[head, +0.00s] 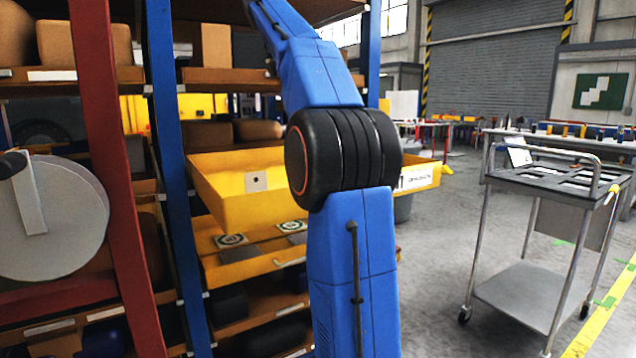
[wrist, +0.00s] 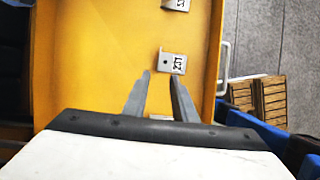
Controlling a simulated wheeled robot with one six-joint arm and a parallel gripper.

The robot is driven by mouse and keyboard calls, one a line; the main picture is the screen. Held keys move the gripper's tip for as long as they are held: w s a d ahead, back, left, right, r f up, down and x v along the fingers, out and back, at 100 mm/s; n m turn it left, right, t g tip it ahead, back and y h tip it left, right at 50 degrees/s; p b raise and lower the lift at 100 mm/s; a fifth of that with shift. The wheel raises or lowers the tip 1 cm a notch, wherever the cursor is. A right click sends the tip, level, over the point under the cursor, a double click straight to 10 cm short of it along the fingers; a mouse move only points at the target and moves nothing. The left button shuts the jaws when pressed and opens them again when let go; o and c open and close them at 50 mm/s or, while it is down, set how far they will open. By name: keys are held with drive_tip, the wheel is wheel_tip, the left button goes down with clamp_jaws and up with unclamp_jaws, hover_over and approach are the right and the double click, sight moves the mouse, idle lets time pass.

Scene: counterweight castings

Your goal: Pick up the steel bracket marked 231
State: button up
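A small grey steel bracket (wrist: 172,63) with a hole and a black marking that looks like 231 lies in a yellow bin (wrist: 100,60) in the wrist view. My gripper (wrist: 160,77) is open and empty. Its two grey fingers point toward the bracket, with their tips just short of it in the picture. I cannot tell the height of the tips above it. A second marked bracket (wrist: 176,4) is cut off at the top edge. Another pale piece (wrist: 160,117) shows partly between the fingers. In the head view my gripper is not visible.
In the head view a yellow drawer (head: 225,205) juts from the shelving, with a lower yellow one (head: 235,272) beneath it. A blue upright (head: 172,150) stands to the left. A metal cart (head: 530,285) stands on the right, with open floor between.

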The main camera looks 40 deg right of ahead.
drive_tip(key=x, duration=1.7)
drive_tip(key=shift+w+f, duration=0.1)
drive_tip(key=shift+f, duration=0.05)
clamp_jaws()
